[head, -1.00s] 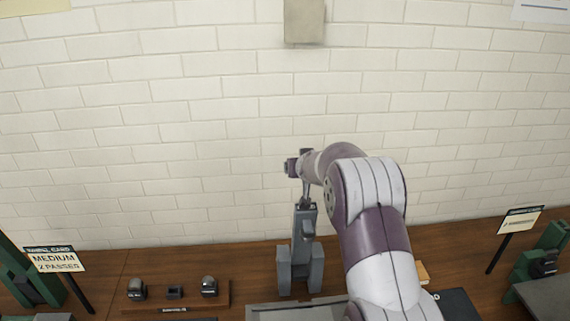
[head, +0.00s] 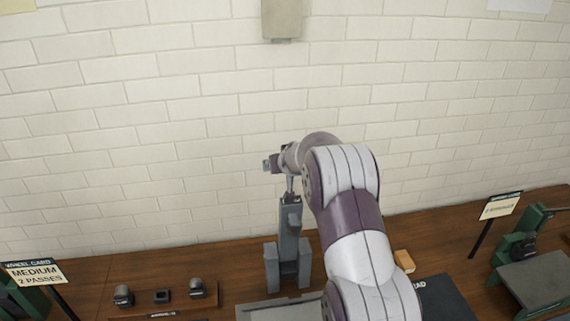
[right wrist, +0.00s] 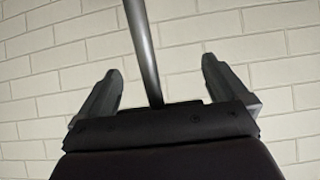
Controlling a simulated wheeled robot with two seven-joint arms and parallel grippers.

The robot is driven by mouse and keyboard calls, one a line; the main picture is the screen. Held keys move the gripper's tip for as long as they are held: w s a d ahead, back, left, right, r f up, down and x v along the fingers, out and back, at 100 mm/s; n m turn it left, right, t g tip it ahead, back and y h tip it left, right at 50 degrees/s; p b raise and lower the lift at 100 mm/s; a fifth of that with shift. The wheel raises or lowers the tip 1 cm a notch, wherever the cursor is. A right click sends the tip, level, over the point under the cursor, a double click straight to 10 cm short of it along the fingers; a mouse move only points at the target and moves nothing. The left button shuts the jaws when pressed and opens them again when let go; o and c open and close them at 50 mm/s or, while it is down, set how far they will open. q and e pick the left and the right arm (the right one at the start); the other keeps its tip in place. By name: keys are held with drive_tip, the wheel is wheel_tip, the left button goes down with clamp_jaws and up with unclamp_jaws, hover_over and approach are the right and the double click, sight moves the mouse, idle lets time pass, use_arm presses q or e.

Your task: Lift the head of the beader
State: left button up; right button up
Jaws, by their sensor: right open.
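A grey upright machine (head: 288,240), which I take to be the beader, stands on the bench against the brick wall, with a thin bar rising from its top. My right gripper (head: 272,164) is at the upper end of that bar, above the machine. In the right wrist view, the gripper (right wrist: 160,70) is open, with a finger on each side of a grey bar (right wrist: 143,50). The bar runs between the fingers and appears clear of both. My right arm hides part of the bench right of the machine. My left gripper is out of view.
A wooden bench (head: 225,251) runs along the wall. A rack with small dark parts (head: 160,297) is at left, beside a "MEDIUM 2 PASSES" card (head: 35,272). A green machine (head: 515,250) and another card (head: 500,206) are at right. A small wooden block (head: 404,261) lies behind my arm.

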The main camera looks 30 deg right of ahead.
drive_tip(key=v, duration=1.2)
drive_tip(key=shift+s+b, duration=0.4)
drive_tip(key=shift+w+a, duration=0.1)
drive_tip(key=s+a+f+n+g+y+b, duration=0.1)
drive_tip(key=s+a+f+b, duration=0.3)
drive_tip(key=s+f, duration=0.4)
drive_tip(key=s+a+f+n+g+y+b, duration=0.1)
drive_tip(key=s+a+f+g+b, duration=0.3)
drive_tip(key=s+a+f, duration=0.3)
drive_tip(key=s+a+f+n+g+y+b, duration=0.1)
drive_tip(key=s+a+f+g+b, duration=0.2)
drive_tip(key=s+a+f, duration=0.3)
drive_tip(key=s+f+b, duration=0.1)
drive_tip(key=s+f, duration=0.3)
drive_tip(key=f, duration=0.2)
drive_tip(key=shift+s+a+n+b, duration=0.2)
drive_tip(key=shift+s+n+b, duration=0.1)
drive_tip(key=shift+s+n, duration=0.1)
